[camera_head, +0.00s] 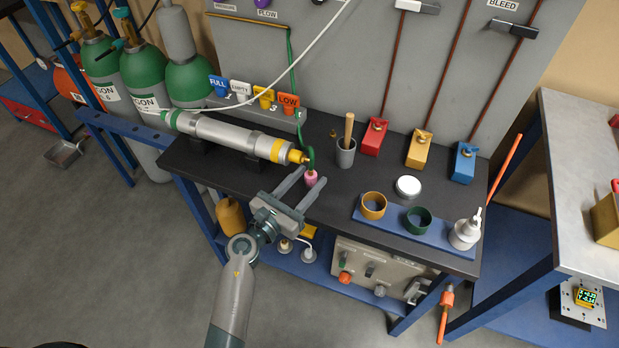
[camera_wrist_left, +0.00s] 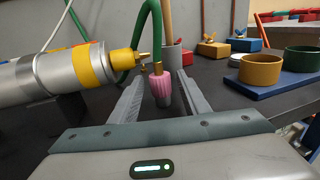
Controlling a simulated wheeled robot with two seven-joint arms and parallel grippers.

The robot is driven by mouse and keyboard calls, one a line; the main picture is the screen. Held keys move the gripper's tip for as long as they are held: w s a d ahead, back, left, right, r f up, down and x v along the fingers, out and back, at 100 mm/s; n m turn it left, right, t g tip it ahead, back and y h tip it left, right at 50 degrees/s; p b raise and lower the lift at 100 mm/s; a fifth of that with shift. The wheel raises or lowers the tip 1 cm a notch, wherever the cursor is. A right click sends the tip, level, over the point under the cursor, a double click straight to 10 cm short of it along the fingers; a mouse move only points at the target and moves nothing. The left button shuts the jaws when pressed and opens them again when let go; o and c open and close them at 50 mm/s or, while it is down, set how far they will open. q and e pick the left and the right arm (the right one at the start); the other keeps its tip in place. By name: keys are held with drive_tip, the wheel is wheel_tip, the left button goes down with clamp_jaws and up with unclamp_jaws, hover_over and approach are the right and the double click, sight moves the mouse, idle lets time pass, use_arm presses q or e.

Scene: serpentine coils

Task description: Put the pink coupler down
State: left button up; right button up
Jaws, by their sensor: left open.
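The pink coupler (camera_head: 311,178) is at the end of the green hose (camera_head: 311,157), near the front edge of the black bench top (camera_head: 340,191). In the left wrist view the pink coupler (camera_wrist_left: 160,89) stands roughly upright between and just beyond the fingers, with its brass top close to the brass nozzle of the silver cylinder. My left gripper (camera_head: 299,190) is open around or just short of it; the finger pads appear apart from it. The left wrist view also shows both open fingers (camera_wrist_left: 157,97). My right gripper does not show.
The silver cylinder with a yellow band (camera_head: 232,135) lies left of the coupler. A grey cup with a wooden handle (camera_head: 345,152) stands behind it. A blue tray (camera_head: 365,221) with yellow and green rings is to the right. Red, yellow and blue blocks stand at the back.

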use_arm(q)
drive_tip(key=b+v, duration=0.1)
drive_tip(key=v, duration=0.6)
drive_tip(key=shift+s+f, duration=0.1)
drive_tip(key=shift+s, duration=0.05)
drive_tip(key=b+v, duration=0.1)
drive_tip(key=v, duration=0.2)
drive_tip(key=shift+s+a, duration=0.25)
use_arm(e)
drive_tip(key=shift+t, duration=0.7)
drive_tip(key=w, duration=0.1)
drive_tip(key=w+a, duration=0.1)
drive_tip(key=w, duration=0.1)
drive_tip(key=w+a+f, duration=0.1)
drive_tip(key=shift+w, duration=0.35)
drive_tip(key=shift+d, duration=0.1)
